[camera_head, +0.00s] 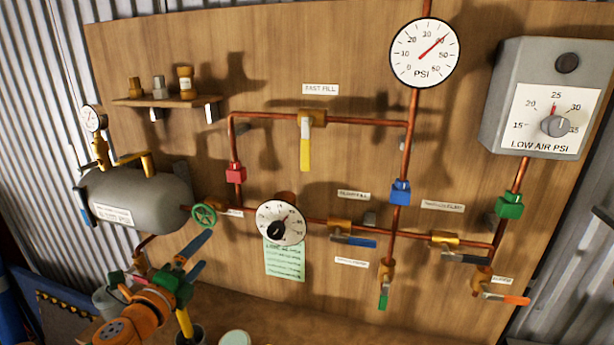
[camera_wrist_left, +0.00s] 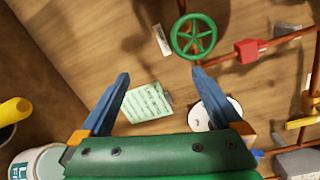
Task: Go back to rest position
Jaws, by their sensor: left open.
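My left gripper (camera_head: 207,248) is at the lower left of the head view, in front of the wooden panel. Its two blue fingers are spread apart with nothing between them. In the left wrist view the open fingers (camera_wrist_left: 160,73) point toward the panel, with a green note (camera_wrist_left: 147,102) seen between them. A green handwheel (camera_head: 204,215) is just above the gripper in the head view; the wrist view shows it beyond the right fingertip. I cannot tell the exact gap between them. My right gripper is not in view.
The wooden panel (camera_head: 270,75) carries copper pipes, valves and a large pressure gauge (camera_head: 425,53). Pots and a yellow object stand below.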

